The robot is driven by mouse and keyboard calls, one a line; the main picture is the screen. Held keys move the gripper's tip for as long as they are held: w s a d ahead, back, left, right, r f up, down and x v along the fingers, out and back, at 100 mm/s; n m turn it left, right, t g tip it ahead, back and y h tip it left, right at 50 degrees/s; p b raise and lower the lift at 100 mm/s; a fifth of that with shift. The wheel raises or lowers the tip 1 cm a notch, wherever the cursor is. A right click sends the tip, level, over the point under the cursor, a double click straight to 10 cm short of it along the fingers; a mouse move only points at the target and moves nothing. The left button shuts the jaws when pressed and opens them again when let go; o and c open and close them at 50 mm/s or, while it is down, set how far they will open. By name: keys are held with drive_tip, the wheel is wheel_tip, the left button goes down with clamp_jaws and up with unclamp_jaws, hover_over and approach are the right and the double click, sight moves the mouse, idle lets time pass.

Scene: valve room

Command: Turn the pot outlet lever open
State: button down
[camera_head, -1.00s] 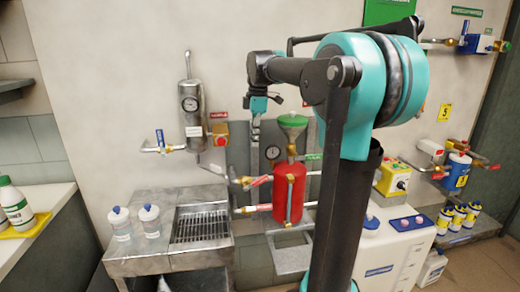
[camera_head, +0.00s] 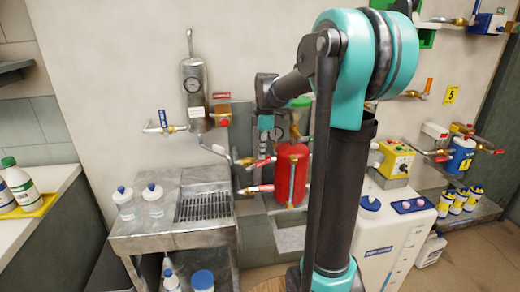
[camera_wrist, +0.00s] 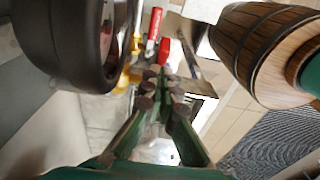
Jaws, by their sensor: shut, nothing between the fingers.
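The red pot (camera_head: 291,172) with a green funnel top (camera_head: 301,103) stands against the wall, partly behind my arm. Two red-handled levers on brass fittings sit at its left, an upper one (camera_head: 262,162) and a lower one (camera_head: 259,188). I cannot tell which is the pot outlet lever. My gripper (camera_head: 266,134) points down above the upper lever, beside the pot. In the wrist view my gripper (camera_wrist: 163,80) is shut and empty. Two red handles show beyond its tips, one upper (camera_wrist: 153,25) and one nearer (camera_wrist: 164,50), apart from the fingers.
A dark round body (camera_wrist: 75,40) stands close at the left of the wrist view, and a brown banded barrel-like thing (camera_wrist: 265,50) at the right. A steel sink with grating (camera_head: 203,203) lies left of the pot, a white tank (camera_head: 395,235) to the right.

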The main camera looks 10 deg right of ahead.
drive_tip(key=shift+d, duration=0.1)
drive_tip(key=shift+d+f, duration=0.75)
drive_tip(key=shift+d, duration=0.1)
drive_tip(key=shift+a+r, duration=0.1)
